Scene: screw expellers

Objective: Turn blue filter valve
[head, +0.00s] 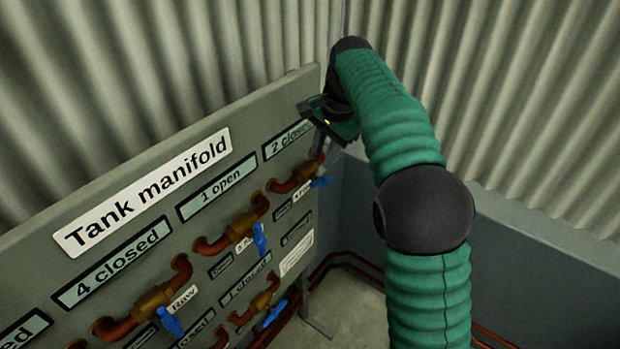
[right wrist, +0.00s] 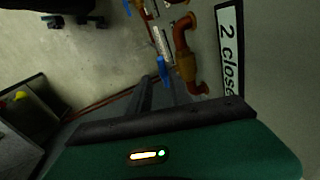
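Several blue valve handles sit on copper pipes on the grey tank manifold panel (head: 150,180). One blue handle (head: 322,182) is at the panel's far right end, below the sign "2 closed" (head: 288,138). It also shows in the right wrist view (right wrist: 162,70), beside its brass valve body (right wrist: 186,66). The small label by it is too small to read surely. My right gripper (head: 318,148) is above this handle, close to the "2 closed" sign, and appears apart from the handle. Its fingers are mostly hidden, so its opening is unclear. My left gripper is out of view.
Other blue handles (head: 260,240), (head: 171,321) and (head: 274,313) stick out from the panel to the left and below. Corrugated walls (head: 520,90) meet in the corner behind my right arm. A low grey wall (head: 530,270) and floor pipes lie to the right.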

